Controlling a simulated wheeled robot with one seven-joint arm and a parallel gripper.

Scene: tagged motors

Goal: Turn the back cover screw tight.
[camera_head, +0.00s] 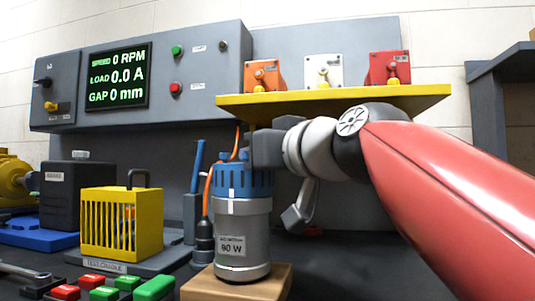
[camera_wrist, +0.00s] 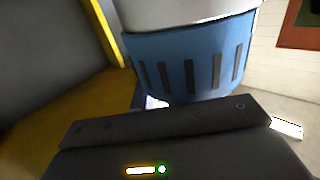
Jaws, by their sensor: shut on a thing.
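My gripper (camera_head: 256,157) is at the upper edge of the blue cover, reaching in from the right. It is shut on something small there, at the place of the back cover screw. The screw itself is hidden behind the gripper, and the fingertips are hard to make out. In the wrist view the dark gripper body (camera_wrist: 170,140) covers the lower part.
A yellow shelf (camera_head: 335,102) with orange, white and red switch boxes hangs just above my gripper. An orange cable (camera_head: 208,190) runs beside the motor on the left. A yellow test cradle (camera_head: 122,222) stands further left. The panel display (camera_head: 118,76) reads 0 RPM, 0.0 A, 0 mm.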

